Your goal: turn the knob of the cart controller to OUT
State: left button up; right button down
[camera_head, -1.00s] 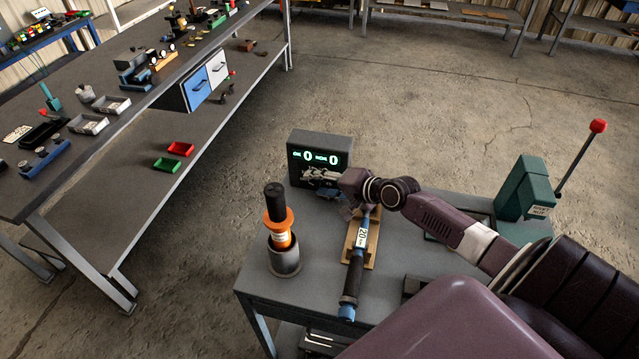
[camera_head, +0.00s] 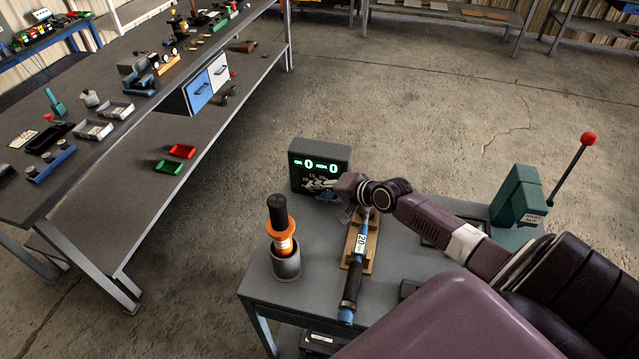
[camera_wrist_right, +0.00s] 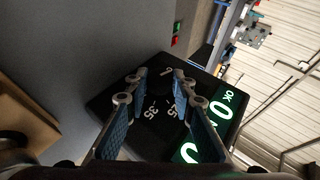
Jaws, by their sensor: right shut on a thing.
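The cart controller (camera_head: 338,155) is a dark box at the back left of the grey cart, with a lit green display showing "OK 0" and a second 0. My right gripper (camera_head: 318,184) is at the lower front of the controller, shut on its knob. In the right wrist view, the two fingers (camera_wrist_right: 162,85) reach to the controller face (camera_wrist_right: 105,103), with white "35" scale marks between them. The knob is small and dark and mostly hidden between the fingers, so its setting cannot be read. My left gripper is not in view.
A long workbench (camera_head: 120,150) stands left, with open floor between.

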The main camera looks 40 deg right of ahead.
jog(key=r+g+p, duration=0.1)
jog(key=p, duration=0.3)
jog(key=shift+w+a+h, duration=0.1)
jog(key=shift+a+h, duration=0.05)
jog(key=shift+h, duration=0.25)
jog(key=shift+w+n+g+h+p, duration=0.1)
jog(key=shift+n+g+h+p, duration=0.25)
jog(key=shift+g+p, duration=0.25)
jog(key=shift+w+a+f+g+h, duration=0.15)
jog(key=shift+g+h, duration=0.3)
jog(key=shift+g, duration=0.25)
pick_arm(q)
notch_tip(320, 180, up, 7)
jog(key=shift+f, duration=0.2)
pick_arm(e)
jog(key=shift+n+g+h, duration=0.55)
jog(key=shift+g+h, duration=0.45)
jog(key=shift+g, duration=0.3)
jog(key=c, duration=1.6)
grip_release()
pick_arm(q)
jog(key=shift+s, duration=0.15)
